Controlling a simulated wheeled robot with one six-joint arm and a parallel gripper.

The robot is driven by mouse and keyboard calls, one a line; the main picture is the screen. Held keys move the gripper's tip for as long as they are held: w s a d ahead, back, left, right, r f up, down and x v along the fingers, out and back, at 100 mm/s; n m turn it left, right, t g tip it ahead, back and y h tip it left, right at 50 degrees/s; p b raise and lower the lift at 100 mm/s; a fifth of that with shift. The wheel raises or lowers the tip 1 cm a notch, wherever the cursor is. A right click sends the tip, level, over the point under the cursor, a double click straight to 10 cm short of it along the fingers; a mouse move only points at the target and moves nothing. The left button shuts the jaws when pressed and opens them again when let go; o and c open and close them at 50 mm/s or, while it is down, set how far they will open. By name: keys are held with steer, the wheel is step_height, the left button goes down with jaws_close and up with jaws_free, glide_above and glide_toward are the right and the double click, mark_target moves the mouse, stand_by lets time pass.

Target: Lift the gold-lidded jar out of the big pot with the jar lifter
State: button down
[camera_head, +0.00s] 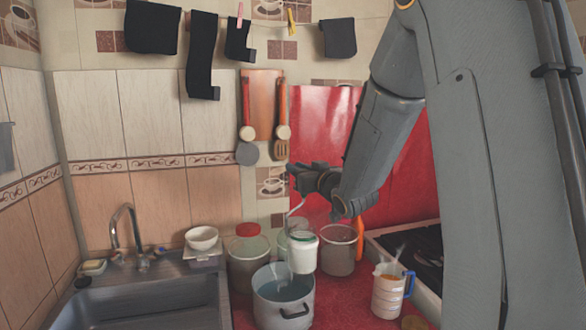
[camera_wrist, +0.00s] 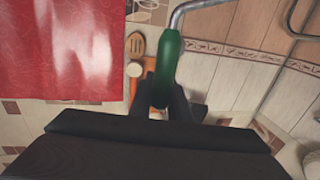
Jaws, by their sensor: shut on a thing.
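My gripper (camera_head: 305,181) is shut on the green handle (camera_wrist: 174,62) of the jar lifter, above the counter. The lifter's bent metal rod (camera_wrist: 192,8) leaves the handle at the top of the wrist view. In the head view its thin metal part (camera_head: 289,214) hangs down towards the big pot (camera_head: 268,304). The pot is light grey with a dark handle and bluish water inside. The lifter's lower end is too small to make out clearly. No gold lid can be made out in the pot.
A white jar with a green rim (camera_head: 304,254) shows at the pot's right back edge. A red-lidded container (camera_head: 248,262) and a clear container (camera_head: 338,256) stand behind. A measuring jug (camera_head: 386,294) is to the right, near the stove (camera_head: 412,252). The sink (camera_head: 140,307) is left.

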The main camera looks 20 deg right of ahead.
steer(key=s+d+p, duration=0.3)
steer(key=s+d, duration=0.6)
steer(key=shift+s, duration=0.15)
stand_by(1.5)
stand_by(0.8)
step_height(320, 180, down, 18)
steer(key=b, duration=1.2)
steer(key=shift+f, duration=0.15)
stand_by(2.0)
steer(key=shift+f, duration=0.1)
stand_by(0.4)
